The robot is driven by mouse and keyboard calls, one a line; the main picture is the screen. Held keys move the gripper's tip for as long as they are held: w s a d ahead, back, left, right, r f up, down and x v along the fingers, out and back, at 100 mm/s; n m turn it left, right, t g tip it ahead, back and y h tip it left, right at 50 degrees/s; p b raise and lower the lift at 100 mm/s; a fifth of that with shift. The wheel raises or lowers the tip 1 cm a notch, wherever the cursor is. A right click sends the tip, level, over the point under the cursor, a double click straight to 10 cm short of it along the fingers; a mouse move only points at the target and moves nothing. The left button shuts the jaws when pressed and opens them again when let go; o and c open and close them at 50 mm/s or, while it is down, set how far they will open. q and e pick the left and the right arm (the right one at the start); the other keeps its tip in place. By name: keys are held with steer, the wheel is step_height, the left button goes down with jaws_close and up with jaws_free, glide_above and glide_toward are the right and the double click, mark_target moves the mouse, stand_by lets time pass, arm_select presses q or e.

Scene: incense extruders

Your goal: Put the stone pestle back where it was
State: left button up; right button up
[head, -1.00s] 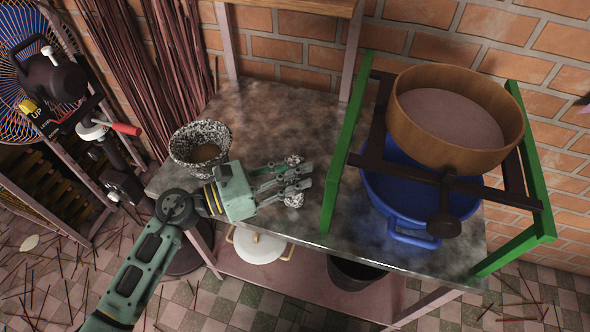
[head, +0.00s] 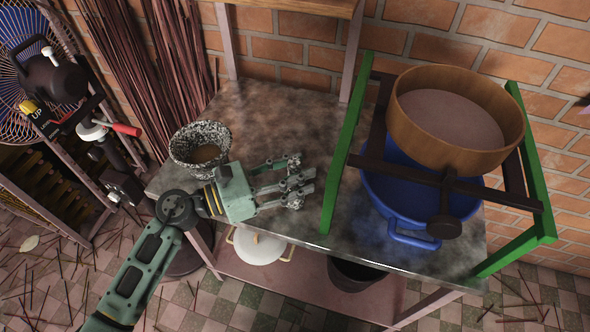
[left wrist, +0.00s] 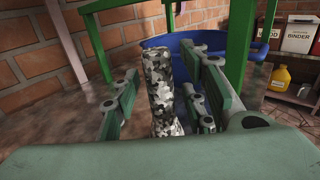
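The stone pestle (left wrist: 160,95) is speckled grey, black and white. In the left wrist view it looks upright between the fingers, with a narrow gap showing on its left. My left gripper (head: 294,180) is open around it, over the metal table top. In the head view the fingers hide most of the pestle, so its base cannot be made out. A speckled stone mortar (head: 186,158) with brown content stands on the table, left of the gripper. My right gripper is not in view.
A green-and-dark frame (head: 345,150) holds a round wooden sieve (head: 455,145) above a blue basin (head: 412,238), to the right. A white lidded pot (head: 258,250) sits on the lower shelf. The table top (head: 275,118) is clear behind the gripper.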

arm_select(q)
steer(key=b+v, duration=0.3)
steer(key=v, duration=0.9)
steer(key=shift+b, duration=0.4)
